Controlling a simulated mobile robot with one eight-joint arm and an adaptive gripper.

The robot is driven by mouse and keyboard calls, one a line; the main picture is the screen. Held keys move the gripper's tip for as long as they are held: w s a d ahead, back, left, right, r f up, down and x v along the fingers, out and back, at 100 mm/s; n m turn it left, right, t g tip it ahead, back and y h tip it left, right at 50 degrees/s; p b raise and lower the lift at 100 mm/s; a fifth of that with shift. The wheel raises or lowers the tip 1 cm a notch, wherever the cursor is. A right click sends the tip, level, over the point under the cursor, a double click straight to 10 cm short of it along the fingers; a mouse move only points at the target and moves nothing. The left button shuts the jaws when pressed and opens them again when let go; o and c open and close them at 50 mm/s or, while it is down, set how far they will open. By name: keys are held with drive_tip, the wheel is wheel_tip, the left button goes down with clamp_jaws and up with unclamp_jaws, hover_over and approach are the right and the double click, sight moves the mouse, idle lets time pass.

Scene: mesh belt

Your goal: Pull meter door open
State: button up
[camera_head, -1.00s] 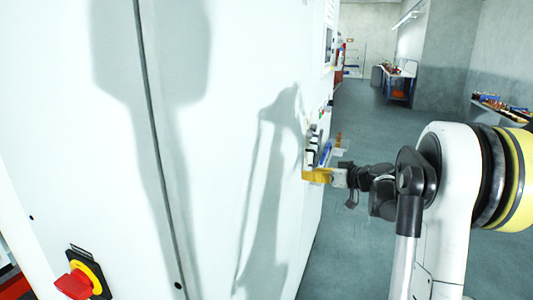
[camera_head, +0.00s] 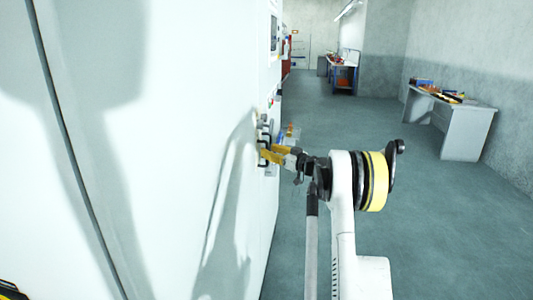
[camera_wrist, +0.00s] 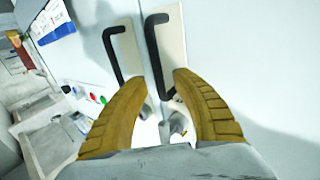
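The white cabinet (camera_head: 170,130) fills the left of the head view, with small black handles (camera_head: 265,127) on its far part. In the wrist view two black bar handles stand side by side: the left handle (camera_wrist: 112,50) and the right handle (camera_wrist: 152,48), with a door seam between them. I cannot tell which door is the meter door; both look closed. My gripper (camera_wrist: 160,82) has its yellow fingers apart, with the lower end of the right handle between or just beyond the tips. Contact is unclear. The gripper (camera_head: 270,154) is beside the cabinet face in the head view.
Red and green buttons (camera_wrist: 92,97) and a paper sheet (camera_wrist: 52,22) are on the panel left of the handles. A grey table (camera_head: 463,125) stands at the right wall and a workbench (camera_head: 343,75) farther back. The floor (camera_head: 430,210) right of my arm is clear.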

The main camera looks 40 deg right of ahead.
drive_tip(key=shift+w, duration=0.7)
